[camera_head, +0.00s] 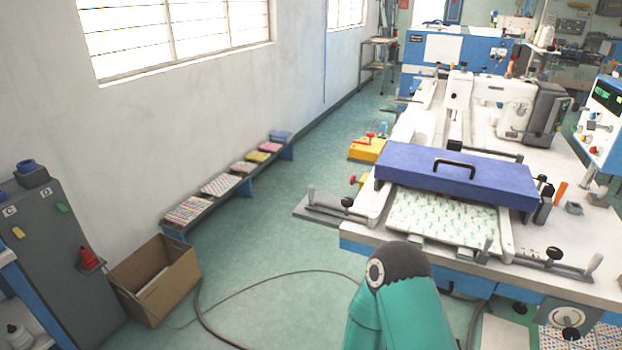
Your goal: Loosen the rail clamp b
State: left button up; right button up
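The sewing machine table (575,235) stands at the right. Two rail brackets with black knobs show at its front: a left knob (347,202) on the left bracket and a right knob (553,254) on the right bracket. I cannot read any letter that tells which clamp is b, nor see whether either is tight. A blue cover (440,176) with a black handle lies across the table, above a patterned fabric sheet (440,217). A teal link of one of my arms rises at the bottom centre, in front of the table. Neither of my grippers is in view.
A control panel (600,118) stands at the far right. A cardboard box (155,280) and a grey cabinet (60,245) are at the left. A low bench (215,198) with fabric stacks runs along the wall. A cable (275,275) crosses the otherwise open floor between.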

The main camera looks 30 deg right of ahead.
aim_at(347, 202)
jog(key=z, duration=0.25)
jog(key=i, duration=1.15)
jog(key=z, duration=0.55)
